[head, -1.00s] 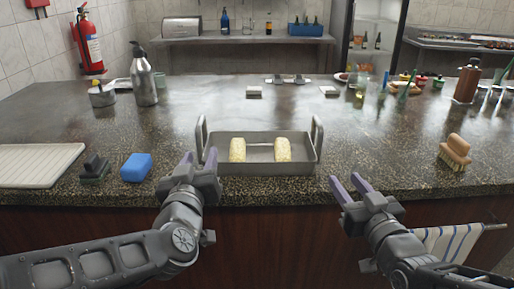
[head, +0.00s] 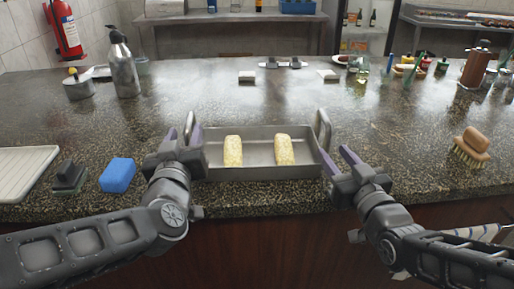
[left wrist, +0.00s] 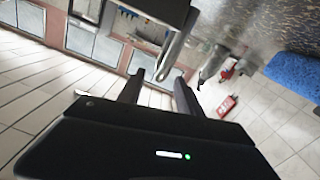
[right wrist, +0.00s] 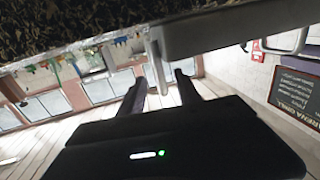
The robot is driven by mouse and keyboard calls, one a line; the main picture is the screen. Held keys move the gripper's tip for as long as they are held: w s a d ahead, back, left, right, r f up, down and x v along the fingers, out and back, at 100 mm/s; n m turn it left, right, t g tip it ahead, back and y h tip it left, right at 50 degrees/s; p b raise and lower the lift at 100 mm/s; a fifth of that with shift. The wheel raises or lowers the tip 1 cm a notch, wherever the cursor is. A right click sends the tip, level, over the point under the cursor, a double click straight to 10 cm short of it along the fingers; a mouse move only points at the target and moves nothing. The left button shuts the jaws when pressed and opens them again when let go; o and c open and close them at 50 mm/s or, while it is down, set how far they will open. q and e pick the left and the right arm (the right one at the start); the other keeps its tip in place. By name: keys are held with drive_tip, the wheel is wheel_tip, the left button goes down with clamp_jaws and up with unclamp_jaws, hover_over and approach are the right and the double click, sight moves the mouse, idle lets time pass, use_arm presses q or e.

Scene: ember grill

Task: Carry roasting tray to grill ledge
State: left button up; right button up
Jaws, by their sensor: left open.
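The grey metal roasting tray (head: 258,173) sits on the counter in the middle of the head view, with two pale yellow pieces in it. It has an upright loop handle at each end. My left gripper (head: 184,140) is open at the left handle. In the left wrist view a grey handle bar (left wrist: 178,45) shows just beyond and between the fingers. My right gripper (head: 335,160) is open, close by the tray's right end. The right wrist view shows the right handle (right wrist: 158,62) between its parted fingertips. I cannot make out clearly which part is the grill ledge.
A blue sponge (head: 117,175), a dark scraper block (head: 69,178) and a white board (head: 22,170) lie left of the tray. A brush (head: 471,148) lies at right. Two white blocks (head: 247,77) (head: 328,75) stand far back.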

sight(190, 114)
use_arm(q)
drive_tip(key=shift+w+a, duration=0.25)
drive_tip(key=shift+w, duration=1.7)
drive_tip(key=shift+w+a, duration=0.2)
drive_tip(key=shift+w, duration=1.7)
use_arm(e)
drive_tip(key=shift+x, duration=3.9)
use_arm(q)
drive_tip(key=shift+c, duration=0.5)
use_arm(e)
drive_tip(key=shift+s, duration=0.1)
drive_tip(key=shift+c, duration=0.6)
use_arm(q)
clamp_jaws()
use_arm(e)
clamp_jaws()
use_arm(q)
drive_tip(key=shift+r, duration=0.1)
use_arm(e)
drive_tip(key=shift+r, duration=0.1)
